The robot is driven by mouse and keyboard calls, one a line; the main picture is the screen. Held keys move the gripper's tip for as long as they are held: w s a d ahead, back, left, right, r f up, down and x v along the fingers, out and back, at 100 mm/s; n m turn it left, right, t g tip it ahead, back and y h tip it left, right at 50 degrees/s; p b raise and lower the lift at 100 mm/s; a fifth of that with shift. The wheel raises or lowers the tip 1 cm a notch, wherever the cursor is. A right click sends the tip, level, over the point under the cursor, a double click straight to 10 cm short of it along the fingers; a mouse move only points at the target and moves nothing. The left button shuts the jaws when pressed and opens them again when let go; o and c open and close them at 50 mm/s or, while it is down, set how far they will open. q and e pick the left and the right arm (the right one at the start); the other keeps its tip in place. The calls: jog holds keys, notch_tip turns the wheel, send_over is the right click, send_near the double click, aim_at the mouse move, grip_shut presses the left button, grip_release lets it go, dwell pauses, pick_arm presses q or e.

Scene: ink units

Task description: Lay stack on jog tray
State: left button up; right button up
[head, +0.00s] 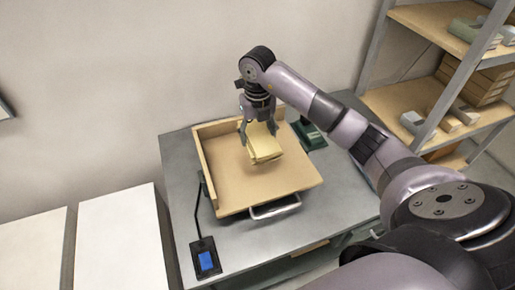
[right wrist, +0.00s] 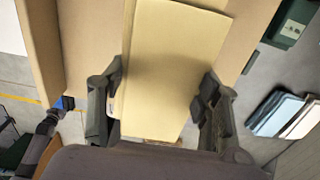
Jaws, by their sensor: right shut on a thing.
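The stack (head: 264,152) is a block of pale yellow sheets. My right gripper (head: 259,130) is shut on it, with one finger on each side. The right wrist view shows the stack (right wrist: 172,65) large between the fingers, its sheets slightly fanned at the lower edge. The jog tray (head: 235,185) is a tan, shallow tray with raised walls at the left and back and a metal handle in front. The stack is over the back right part of the tray, tilted. I cannot tell whether it touches the tray floor. My left gripper is not in view.
The tray sits on a grey table (head: 180,165). A dark green device (head: 308,134) stands right of the tray. Shelves (head: 415,100) are at the right; white surfaces (head: 118,240) at the left.

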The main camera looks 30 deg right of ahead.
notch_tip(320, 180, down, 6)
jog(key=shift+p, duration=0.65)
jog(key=shift+f, duration=0.25)
jog(key=shift+f, duration=0.15)
jog(key=o, duration=1.5)
